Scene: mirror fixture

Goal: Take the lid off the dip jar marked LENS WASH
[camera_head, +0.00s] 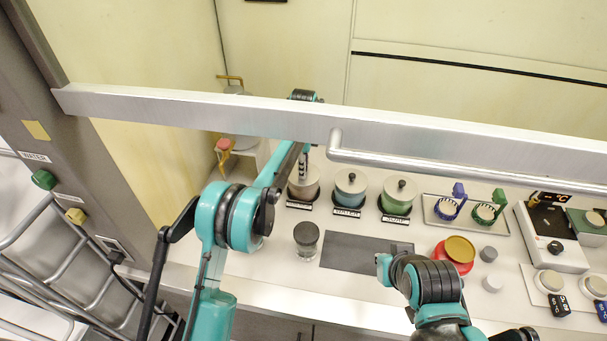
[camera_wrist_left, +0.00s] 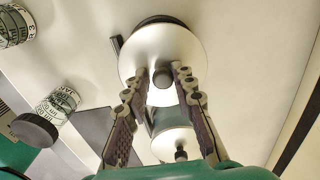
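Three lidded dip jars stand in a row in the head view. The left jar (camera_head: 303,188) has a label too small to read; the middle jar (camera_head: 350,188) appears marked WATER and the right jar (camera_head: 398,196) SOAP. Each has a round metal lid with a dark knob. My left gripper (camera_head: 304,165) is over the left jar and partly hides its lid. In the left wrist view, the open fingers (camera_wrist_left: 162,75) straddle the small knob of a shiny lid (camera_wrist_left: 164,45), with gaps visible. Another lid (camera_wrist_left: 178,145) shows between the fingers. My right gripper is out of view; only its arm shows.
A metal frame bar (camera_head: 300,120) with a rail (camera_head: 450,166) crosses above the jars. A dark-lidded jar (camera_head: 306,236) and a grey mat (camera_head: 362,254) lie in front. A tray (camera_head: 465,215) with blue and green items stands right of the jars.

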